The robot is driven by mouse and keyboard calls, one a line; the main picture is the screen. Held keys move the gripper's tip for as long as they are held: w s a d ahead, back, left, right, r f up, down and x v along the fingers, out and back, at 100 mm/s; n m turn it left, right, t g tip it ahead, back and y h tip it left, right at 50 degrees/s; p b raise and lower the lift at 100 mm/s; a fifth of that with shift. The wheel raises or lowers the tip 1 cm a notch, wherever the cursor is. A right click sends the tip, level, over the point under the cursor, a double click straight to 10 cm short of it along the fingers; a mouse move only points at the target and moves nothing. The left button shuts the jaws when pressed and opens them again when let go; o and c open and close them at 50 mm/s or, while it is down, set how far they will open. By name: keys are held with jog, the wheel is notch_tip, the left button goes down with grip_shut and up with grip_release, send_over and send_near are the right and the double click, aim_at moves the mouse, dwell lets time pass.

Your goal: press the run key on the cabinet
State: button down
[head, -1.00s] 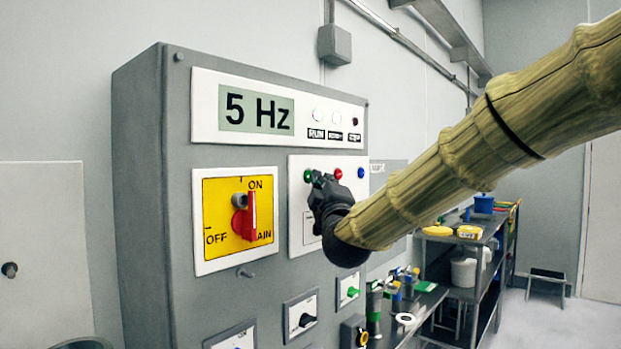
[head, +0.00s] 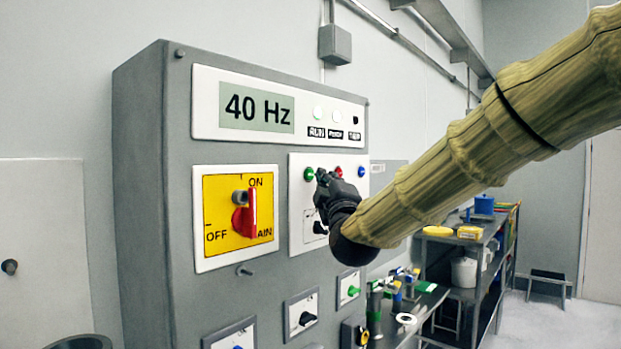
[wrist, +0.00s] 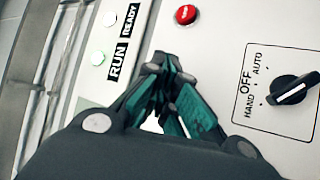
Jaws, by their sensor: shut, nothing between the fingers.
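The grey cabinet (head: 150,200) stands at the left of the head view, its display (head: 257,108) reading 40 Hz. A green round key (head: 309,174), a red key (head: 338,172) and a blue key (head: 361,172) sit in a row on the white plate below. My gripper (head: 323,175) is shut and empty, its tips just right of the green key; contact cannot be told. In the wrist view my gripper (wrist: 156,66) covers where the green key would show; the red key (wrist: 186,14) is visible. The lamp by the RUN label (wrist: 98,58) looks pale green.
A yellow panel with a red main switch (head: 245,215) is left of the keys. A black selector knob (wrist: 293,90) sits on the key plate. A bench (head: 425,300) and shelving (head: 485,260) stand to the right, with open floor beyond.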

dwell(0.3)
jog(key=s+d+b, duration=0.1)
jog(key=d, duration=0.1)
jog(key=s+d+b, duration=0.1)
jog(key=s+d, duration=0.1)
dwell(0.6)
jog(key=shift+f, duration=0.1)
dwell(0.4)
